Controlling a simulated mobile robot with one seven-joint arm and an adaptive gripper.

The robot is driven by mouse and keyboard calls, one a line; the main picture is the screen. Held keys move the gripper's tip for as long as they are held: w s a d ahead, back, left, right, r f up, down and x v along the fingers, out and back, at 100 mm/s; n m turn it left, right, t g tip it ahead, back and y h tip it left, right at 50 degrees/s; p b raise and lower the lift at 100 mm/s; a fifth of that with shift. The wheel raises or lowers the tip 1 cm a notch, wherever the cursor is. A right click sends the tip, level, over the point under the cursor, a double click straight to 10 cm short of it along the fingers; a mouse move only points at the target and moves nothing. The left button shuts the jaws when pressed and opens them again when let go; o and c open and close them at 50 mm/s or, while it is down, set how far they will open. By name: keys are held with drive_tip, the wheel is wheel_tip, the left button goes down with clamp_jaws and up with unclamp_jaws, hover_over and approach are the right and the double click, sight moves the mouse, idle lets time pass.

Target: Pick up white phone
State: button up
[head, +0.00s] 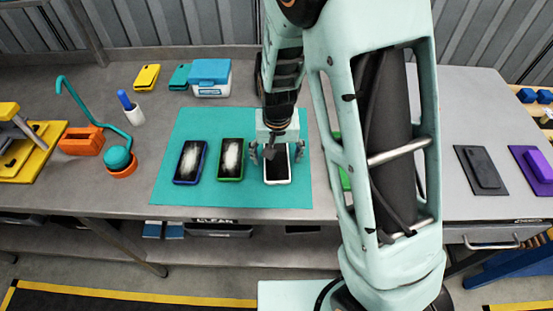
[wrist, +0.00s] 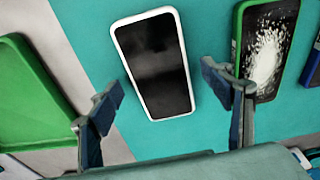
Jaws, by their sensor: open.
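The white phone (head: 277,174) has a white frame and a dark screen and lies flat on the teal mat (head: 167,196). It also shows in the wrist view (wrist: 153,64), screen up and slightly tilted in the picture. My gripper (head: 270,150) is open above the phone in the head view, hiding part of its far end. In the wrist view my gripper's two fingers (wrist: 168,98) stand on either side of the phone's near end, apart from it. Nothing is between the jaws that I can tell is held.
A green phone (head: 230,159) and a blue phone (head: 190,161), both with whitish marked screens, lie left of the white phone. A green tray-like piece (wrist: 32,95) lies at left in the wrist view. An orange-based teal lamp-like tool (head: 118,158) stands farther left.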

drive_tip(key=shift+f, duration=0.1)
drive_tip(key=c, duration=1.4)
